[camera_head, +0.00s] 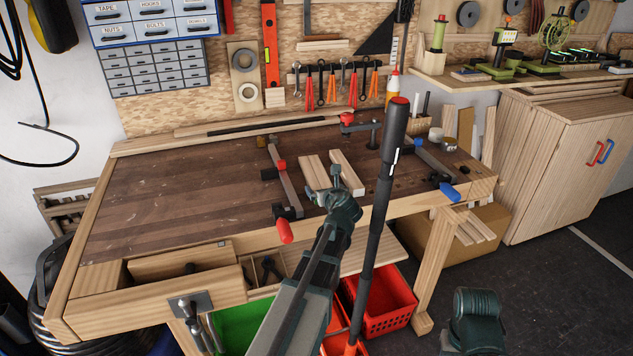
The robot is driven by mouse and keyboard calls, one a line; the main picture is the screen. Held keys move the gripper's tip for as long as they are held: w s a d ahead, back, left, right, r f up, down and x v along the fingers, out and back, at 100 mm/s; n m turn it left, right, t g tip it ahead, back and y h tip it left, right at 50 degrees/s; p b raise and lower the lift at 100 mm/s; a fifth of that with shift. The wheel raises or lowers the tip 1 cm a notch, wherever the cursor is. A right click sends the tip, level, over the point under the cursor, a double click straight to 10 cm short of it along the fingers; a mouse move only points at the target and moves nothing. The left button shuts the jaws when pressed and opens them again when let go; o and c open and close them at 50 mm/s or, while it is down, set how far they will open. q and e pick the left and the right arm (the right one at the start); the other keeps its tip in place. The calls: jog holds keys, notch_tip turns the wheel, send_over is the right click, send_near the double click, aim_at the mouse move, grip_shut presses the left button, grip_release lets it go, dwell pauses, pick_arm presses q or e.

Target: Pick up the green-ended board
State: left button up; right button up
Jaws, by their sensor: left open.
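Two short pale boards lie side by side on the workbench top between the bar clamps: a left board (314,170) and a right board (347,172). I see no green end on either; my left gripper hides part of their near ends. My left gripper (330,184) is open and over the near ends of the boards. I cannot tell whether it touches them. For my right arm, only a dark part shows at the bottom right; its gripper is out of the picture.
A red-handled clamp (284,183) lies left of the boards and a blue-handled clamp (432,166) lies right. A long dark pole (379,205) with a red top rises in front of the bench. The left of the workbench (170,190) is clear.

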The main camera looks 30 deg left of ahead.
pick_arm(q)
jog(key=shift+w+a+f, duration=0.25)
jog(key=shift+w+a, duration=0.1)
jog(key=shift+r, duration=0.1)
jog(key=c, duration=1.2)
